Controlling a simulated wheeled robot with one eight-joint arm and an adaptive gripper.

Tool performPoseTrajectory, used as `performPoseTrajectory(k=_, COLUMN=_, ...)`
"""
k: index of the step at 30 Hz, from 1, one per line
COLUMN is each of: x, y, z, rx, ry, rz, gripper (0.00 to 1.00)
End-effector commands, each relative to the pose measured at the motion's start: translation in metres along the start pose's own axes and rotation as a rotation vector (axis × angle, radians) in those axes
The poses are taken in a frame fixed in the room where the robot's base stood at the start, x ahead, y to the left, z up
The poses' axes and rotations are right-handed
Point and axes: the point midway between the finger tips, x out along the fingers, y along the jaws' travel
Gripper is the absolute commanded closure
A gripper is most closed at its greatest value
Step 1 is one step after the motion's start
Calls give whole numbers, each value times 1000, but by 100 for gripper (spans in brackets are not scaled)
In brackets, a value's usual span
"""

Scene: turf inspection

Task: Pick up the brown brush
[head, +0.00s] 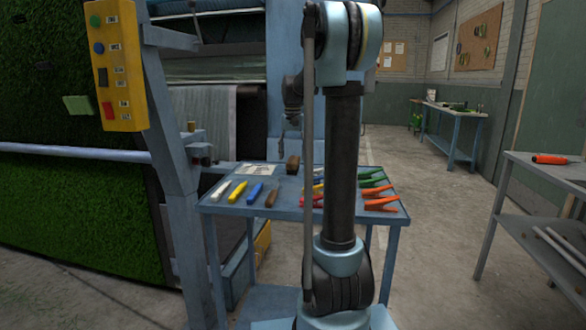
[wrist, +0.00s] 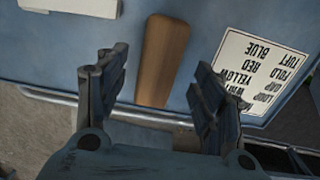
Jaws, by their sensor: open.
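The brown brush (wrist: 164,58) shows in the wrist view as a plain, tapered brown handle lying on the blue table top, its lower end near the table's edge. My gripper (wrist: 154,80) is open, with one dark finger to each side of the brush and gaps between. The fingers do not appear to touch it. In the head view a brown block (head: 293,164) stands at the table's back edge, likely the same brush. My gripper is small and partly hidden by my arm there.
A printed card (wrist: 260,72) lies right of the brush in the wrist view. The blue table (head: 233,209) also holds white, yellow, blue and brown pieces (head: 271,197) in a row, and green and orange clips (head: 381,203) at the right. A machine frame (head: 182,190) stands close left.

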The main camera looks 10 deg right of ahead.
Motion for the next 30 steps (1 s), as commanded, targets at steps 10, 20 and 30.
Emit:
performPoseTrajectory(k=10, x=42, y=1, z=-3, rx=0, ry=0, rz=0, gripper=38)
performPoseTrajectory(k=20, x=45, y=2, z=-3, rx=1, ry=0, rz=0, gripper=47)
performPoseTrajectory(k=30, x=45, y=2, z=-4, rx=2, ry=0, rz=0, gripper=84)
